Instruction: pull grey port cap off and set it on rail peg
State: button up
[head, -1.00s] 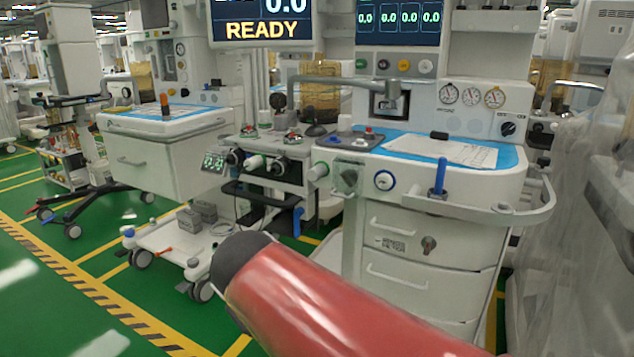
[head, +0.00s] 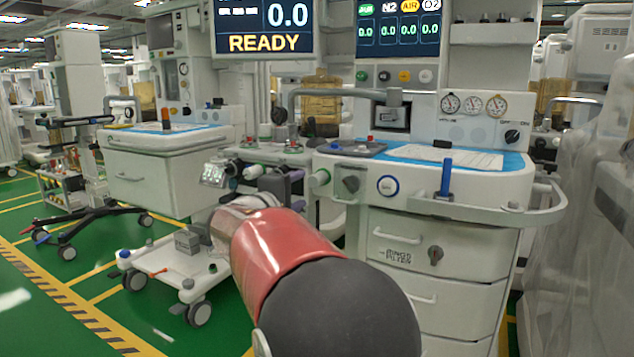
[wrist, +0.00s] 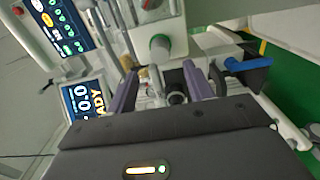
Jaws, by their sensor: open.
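My gripper (wrist: 160,88) has its two purple fingers apart, with nothing held between them. In the head view its dark body and one purple finger (head: 296,175) show in front of the middle machine's port block, partly hidden by my red and black arm. A dark round port piece (wrist: 177,98) shows beyond and between the fingers; I cannot tell whether it is the grey cap. A pale grey cylinder with a green rim (wrist: 158,46) stands above it in the wrist view. A blue upright peg (head: 445,178) stands on the right cart's front rail (head: 480,212).
A pale cylinder (head: 253,172) sticks out left of my gripper. A blue handle (wrist: 245,64) is right of the fingers in the wrist view.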

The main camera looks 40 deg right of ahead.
aim_at(313, 183)
jog(key=p+x, duration=0.1)
jog(key=x, duration=0.6)
jog(key=shift+d+f, duration=0.1)
jog(key=shift+d, duration=0.15)
jog(key=shift+x, duration=0.75)
jog(key=shift+b, duration=0.75)
dwell(0.4)
grip_shut()
dwell(0.3)
jog(key=shift+a, duration=0.1)
